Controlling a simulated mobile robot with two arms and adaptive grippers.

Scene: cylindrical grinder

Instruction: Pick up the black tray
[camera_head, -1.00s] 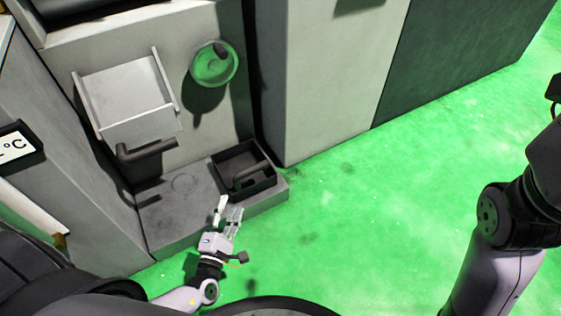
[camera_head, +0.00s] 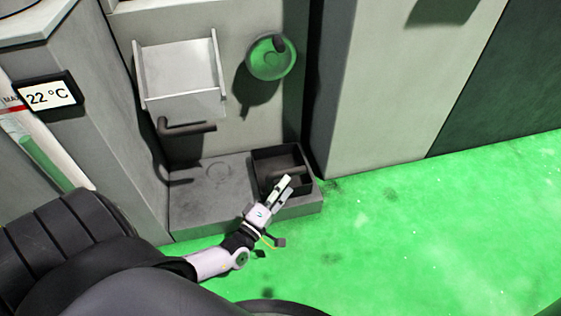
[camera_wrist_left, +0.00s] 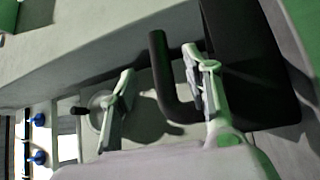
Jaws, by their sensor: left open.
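The black tray (camera_head: 277,157) is a square open box with a dark bent handle. It sits on the right end of a low grey ledge in the head view. My left gripper (camera_head: 283,188) is open over the tray's near side, close to the handle. In the left wrist view the dark handle (camera_wrist_left: 163,82) shows between the two spread fingers of the gripper (camera_wrist_left: 158,66), nearer the right one. The tray's dark body (camera_wrist_left: 240,45) is on the right there, partly hidden by that finger. Contact with the handle cannot be told. My right gripper is out of view.
A grey metal holder (camera_head: 180,75) with a dark bar handle (camera_head: 187,128) below it is on the machine front. A green round knob (camera_head: 271,58) is to its right. The grey ledge (camera_head: 200,205) is bare left of the tray. Green floor is open at right.

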